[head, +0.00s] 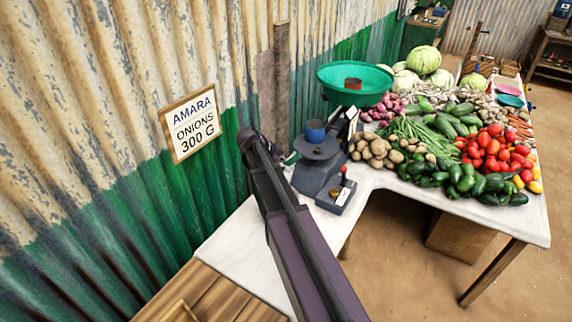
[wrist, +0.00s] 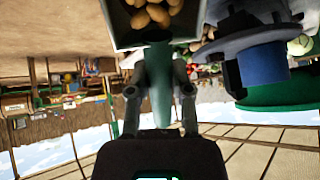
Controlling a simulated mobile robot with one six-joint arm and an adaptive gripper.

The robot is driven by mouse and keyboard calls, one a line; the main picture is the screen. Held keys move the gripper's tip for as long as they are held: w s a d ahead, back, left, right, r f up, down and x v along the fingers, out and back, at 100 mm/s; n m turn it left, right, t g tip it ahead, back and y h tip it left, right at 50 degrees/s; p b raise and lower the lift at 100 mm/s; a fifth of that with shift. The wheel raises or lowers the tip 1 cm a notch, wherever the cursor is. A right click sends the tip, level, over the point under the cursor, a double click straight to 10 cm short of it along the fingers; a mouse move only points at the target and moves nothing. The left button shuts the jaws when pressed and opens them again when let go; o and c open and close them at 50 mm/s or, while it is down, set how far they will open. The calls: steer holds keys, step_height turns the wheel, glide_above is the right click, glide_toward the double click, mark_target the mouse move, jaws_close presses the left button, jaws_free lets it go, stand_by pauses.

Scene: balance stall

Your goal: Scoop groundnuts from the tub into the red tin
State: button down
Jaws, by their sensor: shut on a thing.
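My gripper (wrist: 160,72) is shut on the green-grey handle of a scoop (wrist: 160,100) in the wrist view. The scoop's pale-edged pan (wrist: 122,36) is at the top of that view, with several brown groundnuts (wrist: 152,14) in it. The red tin (head: 352,83) stands in the green pan (head: 338,72) of the scale in the head view. I cannot make out the red tin in the wrist view. The tub does not show in either view. In the head view my arm hides my gripper and the scoop.
A blue tin (head: 316,131) stands on the dark scale (head: 322,170); it also shows close to the scoop in the wrist view (wrist: 264,66). A small grey box (head: 337,195) is in front. Vegetables crowd the white table (head: 400,188). A corrugated wall (head: 90,130) closes the left.

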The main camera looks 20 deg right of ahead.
steer(key=shift+s+r+m+t+y+p, duration=0.15)
steer(key=shift+r+t+y+p, duration=0.3)
steer(key=shift+y+p, duration=0.8)
steer(key=shift+w+r+m+t+y+p, duration=0.15)
steer(key=shift+r+t+y+p, duration=0.25)
steer(key=shift+y+p, duration=0.85)
steer(key=shift+r+t+y+p, duration=0.15)
steer(key=shift+t+y+p, duration=0.35)
steer(key=shift+y, duration=0.8)
steer(key=shift+a, duration=0.15)
